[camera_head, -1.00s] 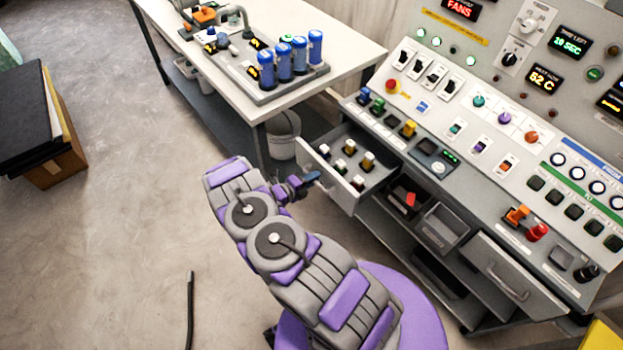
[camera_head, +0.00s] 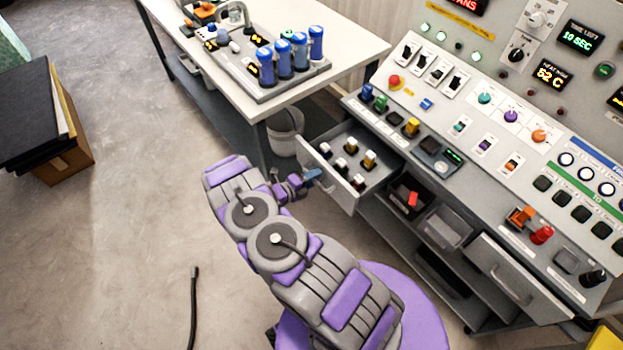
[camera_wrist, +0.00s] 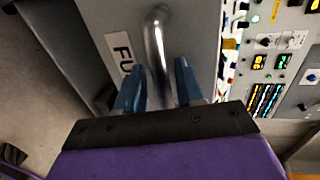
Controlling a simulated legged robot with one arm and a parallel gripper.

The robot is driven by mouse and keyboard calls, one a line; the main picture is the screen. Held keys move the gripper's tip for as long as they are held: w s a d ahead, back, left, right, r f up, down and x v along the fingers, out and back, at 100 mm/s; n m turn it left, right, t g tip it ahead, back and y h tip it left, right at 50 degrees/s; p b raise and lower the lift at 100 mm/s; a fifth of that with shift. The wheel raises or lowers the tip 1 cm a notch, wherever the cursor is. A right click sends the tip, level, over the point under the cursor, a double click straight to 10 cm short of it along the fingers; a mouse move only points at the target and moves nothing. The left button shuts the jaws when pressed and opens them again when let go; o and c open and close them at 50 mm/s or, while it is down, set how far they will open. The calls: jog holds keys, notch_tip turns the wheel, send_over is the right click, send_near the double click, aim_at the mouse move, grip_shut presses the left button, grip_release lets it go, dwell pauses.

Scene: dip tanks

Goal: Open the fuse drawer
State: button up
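The fuse drawer (camera_head: 328,184) is pulled out from the left end of the grey console, with several fuses with white, yellow and dark parts (camera_head: 352,147) lying inside. In the wrist view its front (camera_wrist: 192,22) shows a label beginning "FU" and a metal bar handle (camera_wrist: 153,38). My gripper (camera_head: 312,178) is at the drawer front. In the wrist view the two blue fingers of my gripper (camera_wrist: 160,88) are apart, with the lower end of the handle between or just beyond them. A gap shows beside the fingers; contact with the handle is not visible.
A second drawer (camera_head: 510,282) with a handle sits at the console's right, partly out. A white table (camera_head: 350,48) with blue cylinders stands behind left. A bucket (camera_head: 285,135) is near the fuse drawer. Open floor (camera_head: 120,240) lies to the left.

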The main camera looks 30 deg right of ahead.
jog(key=p+v, duration=0.2)
jog(key=v, duration=1.5)
jog(key=shift+a, duration=0.25)
jog(key=shift+d, duration=0.15)
